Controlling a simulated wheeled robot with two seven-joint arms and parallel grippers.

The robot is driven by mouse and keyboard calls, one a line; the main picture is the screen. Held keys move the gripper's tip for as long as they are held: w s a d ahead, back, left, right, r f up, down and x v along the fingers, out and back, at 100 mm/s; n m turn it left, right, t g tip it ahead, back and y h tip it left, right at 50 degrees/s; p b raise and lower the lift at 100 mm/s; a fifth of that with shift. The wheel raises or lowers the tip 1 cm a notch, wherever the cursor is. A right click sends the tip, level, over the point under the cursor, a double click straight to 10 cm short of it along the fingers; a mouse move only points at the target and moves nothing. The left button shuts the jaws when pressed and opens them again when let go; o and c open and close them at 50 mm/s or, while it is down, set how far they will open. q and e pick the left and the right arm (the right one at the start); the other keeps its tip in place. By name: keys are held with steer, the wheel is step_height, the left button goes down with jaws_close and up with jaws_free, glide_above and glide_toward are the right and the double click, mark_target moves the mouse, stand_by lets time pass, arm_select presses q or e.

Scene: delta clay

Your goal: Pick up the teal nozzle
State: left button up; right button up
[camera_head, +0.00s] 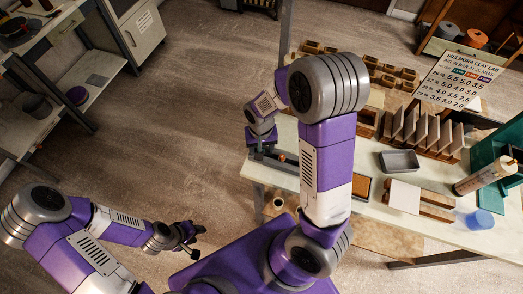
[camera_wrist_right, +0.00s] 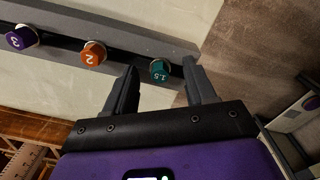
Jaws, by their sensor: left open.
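The teal nozzle (camera_wrist_right: 160,70), marked 1.5, stands in a grey rack (camera_wrist_right: 130,32) in the right wrist view. My right gripper (camera_wrist_right: 159,66) is open, with one finger on each side of the teal nozzle in the picture. I see no contact, and I cannot tell how far the fingertips are from it in depth. An orange nozzle (camera_wrist_right: 93,53) marked 2 and a purple nozzle (camera_wrist_right: 21,37) marked 3 stand in the same rack to the left. In the head view the teal nozzle is hidden by my right arm. My left gripper (camera_head: 198,240) is open and empty over the floor.
The rack lies at the left end of the worktable (camera_head: 378,207). Open floor (camera_head: 190,110) lies left of the table.

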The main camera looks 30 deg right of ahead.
jaws_close()
steer(key=shift+r, duration=0.1)
